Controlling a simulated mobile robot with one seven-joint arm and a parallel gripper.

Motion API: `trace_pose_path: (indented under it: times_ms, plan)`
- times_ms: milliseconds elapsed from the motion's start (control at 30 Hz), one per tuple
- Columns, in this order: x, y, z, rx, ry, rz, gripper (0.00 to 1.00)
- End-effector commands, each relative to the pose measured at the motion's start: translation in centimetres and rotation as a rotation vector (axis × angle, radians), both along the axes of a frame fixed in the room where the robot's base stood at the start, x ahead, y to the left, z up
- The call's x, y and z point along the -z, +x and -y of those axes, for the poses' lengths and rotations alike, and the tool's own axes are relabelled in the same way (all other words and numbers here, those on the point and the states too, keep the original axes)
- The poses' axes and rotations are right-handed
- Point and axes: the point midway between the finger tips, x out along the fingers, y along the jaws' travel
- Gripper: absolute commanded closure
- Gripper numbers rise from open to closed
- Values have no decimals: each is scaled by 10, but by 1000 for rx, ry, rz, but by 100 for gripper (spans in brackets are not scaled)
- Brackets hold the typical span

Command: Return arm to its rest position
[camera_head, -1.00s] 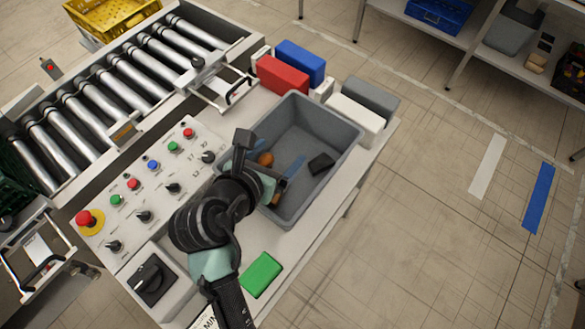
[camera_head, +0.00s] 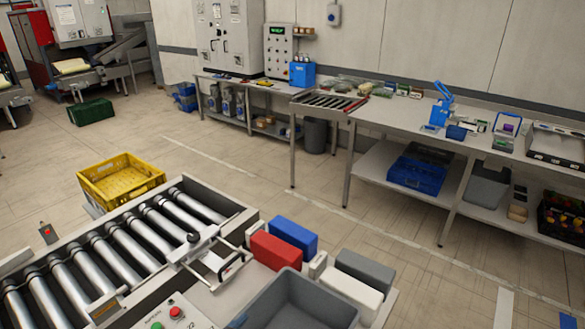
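My arm and gripper are not in the head view now. The grey crate (camera_head: 331,297) stands at the bottom of the view on the table beside the roller conveyor, cut off by the lower edge. The part of its inside that shows looks empty; the rest is out of view.
The roller conveyor (camera_head: 190,221) runs along the lower left, with a yellow crate (camera_head: 121,181) behind it. Red (camera_head: 276,250), blue (camera_head: 293,234), white (camera_head: 350,291) and dark grey (camera_head: 364,270) blocks border the grey crate. A long workbench (camera_head: 400,118) lines the back wall. Open floor (camera_head: 250,185) lies between.

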Motion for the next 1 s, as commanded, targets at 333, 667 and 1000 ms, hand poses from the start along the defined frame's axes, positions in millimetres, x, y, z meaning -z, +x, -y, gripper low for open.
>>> trace_pose_path:
  times_ms: [333,667,1000]
  plan:
    - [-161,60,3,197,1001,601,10]
    - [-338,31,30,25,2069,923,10]
    - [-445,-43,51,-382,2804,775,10]
